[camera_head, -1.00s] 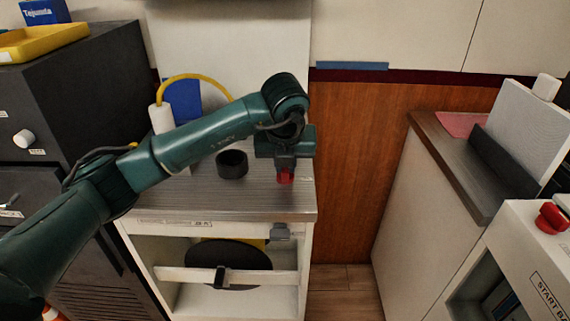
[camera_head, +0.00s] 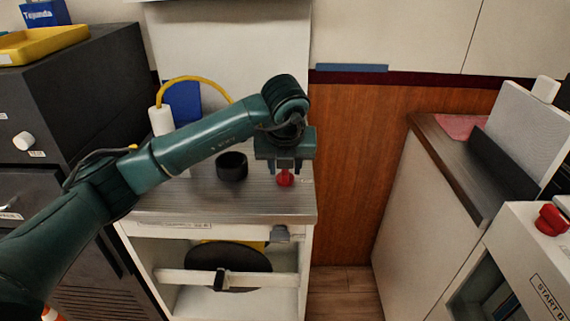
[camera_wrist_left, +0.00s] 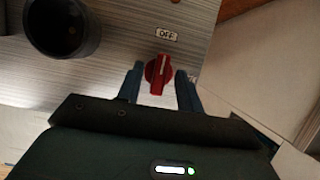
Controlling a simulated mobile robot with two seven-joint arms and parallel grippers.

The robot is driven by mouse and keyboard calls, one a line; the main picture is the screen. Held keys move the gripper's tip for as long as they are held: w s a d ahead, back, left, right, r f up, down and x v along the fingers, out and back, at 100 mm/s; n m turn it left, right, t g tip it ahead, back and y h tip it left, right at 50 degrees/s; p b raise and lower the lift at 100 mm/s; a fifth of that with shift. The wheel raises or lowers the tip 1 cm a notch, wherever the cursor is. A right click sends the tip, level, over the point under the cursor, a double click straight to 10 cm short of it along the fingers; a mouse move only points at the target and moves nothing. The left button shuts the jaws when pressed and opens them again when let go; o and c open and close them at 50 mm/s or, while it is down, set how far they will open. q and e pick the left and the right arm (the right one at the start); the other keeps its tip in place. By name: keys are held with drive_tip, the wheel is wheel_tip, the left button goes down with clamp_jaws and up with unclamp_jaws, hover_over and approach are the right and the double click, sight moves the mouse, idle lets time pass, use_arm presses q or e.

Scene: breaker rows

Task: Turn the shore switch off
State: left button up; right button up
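A red rotary knob (camera_head: 285,179) stands on the metal-topped counter near its right end; it also shows in the left wrist view (camera_wrist_left: 158,71). Its light pointer line points toward a plate marked OFF (camera_wrist_left: 166,34). No label naming it as the shore switch can be read. My left gripper (camera_head: 286,170) is over the knob, pointing down. In the left wrist view its fingers (camera_wrist_left: 158,88) stand apart on either side of the knob, with a gap showing on each side. My right gripper is not in view.
A black cup-like cylinder (camera_head: 232,166) stands left of the knob on the counter (camera_head: 240,205). A white cylinder with a yellow hose (camera_head: 161,121) is behind. Another red knob (camera_head: 552,218) sits on a white box at the right. A dark cabinet (camera_head: 95,90) stands at the left.

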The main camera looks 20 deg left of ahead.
use_arm(q)
drive_tip(key=v, duration=1.3)
drive_tip(key=shift+r+p, duration=0.1)
drive_tip(key=shift+p, duration=0.2)
